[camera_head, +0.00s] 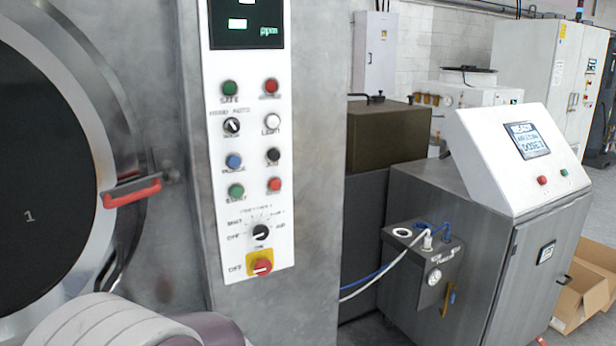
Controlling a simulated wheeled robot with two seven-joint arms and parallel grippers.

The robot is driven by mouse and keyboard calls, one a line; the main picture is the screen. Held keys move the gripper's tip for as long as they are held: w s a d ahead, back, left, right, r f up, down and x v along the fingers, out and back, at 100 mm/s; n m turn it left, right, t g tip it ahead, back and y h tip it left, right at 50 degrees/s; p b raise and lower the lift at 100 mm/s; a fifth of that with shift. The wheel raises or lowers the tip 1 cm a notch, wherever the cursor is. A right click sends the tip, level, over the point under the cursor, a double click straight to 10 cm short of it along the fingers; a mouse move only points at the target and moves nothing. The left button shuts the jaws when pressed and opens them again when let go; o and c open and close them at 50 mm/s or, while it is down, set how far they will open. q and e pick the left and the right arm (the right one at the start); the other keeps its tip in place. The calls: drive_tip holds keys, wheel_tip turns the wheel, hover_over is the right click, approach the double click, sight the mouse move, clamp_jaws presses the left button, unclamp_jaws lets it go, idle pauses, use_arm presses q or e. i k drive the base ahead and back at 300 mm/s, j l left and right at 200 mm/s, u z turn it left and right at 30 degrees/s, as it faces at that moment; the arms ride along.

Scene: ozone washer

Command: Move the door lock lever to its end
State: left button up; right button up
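A red lever (132,192) sticks out at the right edge of the round washer door (45,190). It looks like the door lock lever; it lies almost level, its right end slightly higher, near a small dark pivot on the steel front. Neither of my grippers shows in this view. A rounded white and dark part of my own arm fills the bottom left, below the lever and apart from it in the picture. Nothing is seen touching the lever.
A white control panel (250,195) with several buttons and knobs stands right of the door. Farther right are a steel cabinet (440,220) with a sloped screen console (525,140), hoses, and cardboard boxes (585,290) on the floor. The space before the lever looks clear.

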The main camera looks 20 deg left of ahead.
sight(122, 195)
drive_tip(key=j+u, duration=0.1)
drive_tip(key=u, duration=1.55)
drive_tip(key=k+j, duration=0.05)
